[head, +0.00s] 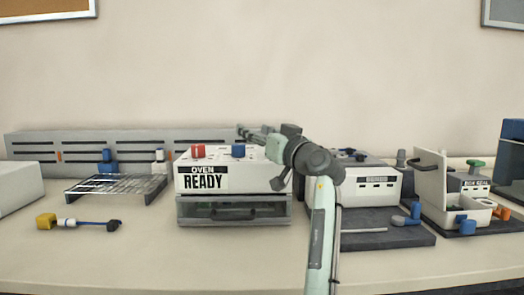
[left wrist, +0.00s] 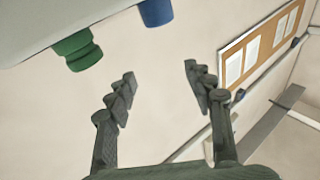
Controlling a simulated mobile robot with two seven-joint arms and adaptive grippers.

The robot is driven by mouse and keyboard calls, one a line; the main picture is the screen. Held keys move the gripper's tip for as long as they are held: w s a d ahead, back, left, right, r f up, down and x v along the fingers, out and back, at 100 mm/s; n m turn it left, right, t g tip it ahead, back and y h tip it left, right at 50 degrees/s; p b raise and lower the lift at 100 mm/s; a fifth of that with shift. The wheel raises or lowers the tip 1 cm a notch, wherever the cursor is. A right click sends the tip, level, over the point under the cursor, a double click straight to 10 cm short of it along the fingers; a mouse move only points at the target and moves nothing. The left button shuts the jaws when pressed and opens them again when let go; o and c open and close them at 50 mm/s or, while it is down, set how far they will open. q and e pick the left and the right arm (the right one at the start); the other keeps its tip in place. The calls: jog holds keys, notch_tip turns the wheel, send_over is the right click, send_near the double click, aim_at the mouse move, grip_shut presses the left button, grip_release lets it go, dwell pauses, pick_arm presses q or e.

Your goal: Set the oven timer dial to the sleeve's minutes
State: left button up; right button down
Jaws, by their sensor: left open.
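The white oven (head: 230,190) carries an "OVEN READY" label (head: 203,178) on its front. A red knob (head: 198,151) and a blue knob (head: 238,151) stand on its top panel. I cannot tell which control is the timer dial, nor read any minutes on a sleeve. My left gripper (head: 250,131) is over the back right of the oven top, partly hidden by its wrist. In the left wrist view its fingers (left wrist: 160,85) are apart with nothing between them. A green knob (left wrist: 78,50) and a blue knob (left wrist: 156,12) on a pale panel lie beyond the fingers.
A wire rack (head: 117,188) and a yellow-and-blue tool (head: 75,222) lie left of the oven. A white device (head: 370,180) stands right of it on a dark mat (head: 400,238). An open white box (head: 455,205) is farther right.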

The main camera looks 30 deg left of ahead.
aim_at(242, 147)
pick_arm(q)
jog(key=f, duration=0.1)
jog(key=s+f+n+g, duration=0.1)
jog(key=f, duration=0.1)
jog(key=f+g+h, duration=0.1)
jog(key=shift+s+d+f+n, duration=0.1)
jog(key=shift+s+f+n, duration=0.15)
jog(key=shift+n, duration=0.15)
jog(key=shift+w+a, duration=0.1)
jog(key=shift+a, duration=0.25)
jog(key=p+x, duration=0.1)
jog(key=x, duration=0.5)
jog(key=shift+w, duration=0.1)
jog(key=shift+w+a, duration=0.1)
jog(key=shift+a, duration=0.2)
jog(key=shift+w+a, duration=0.1)
pick_arm(e)
jog(key=x, duration=0.2)
jog(key=shift+s+d+f, duration=0.1)
jog(key=shift+s+f, duration=0.05)
jog(key=shift+f, duration=0.25)
pick_arm(q)
jog(key=shift+c, duration=0.4)
jog(key=c, duration=1.1)
pick_arm(e)
jog(key=shift+a+r, duration=0.2)
jog(key=shift+r, duration=0.05)
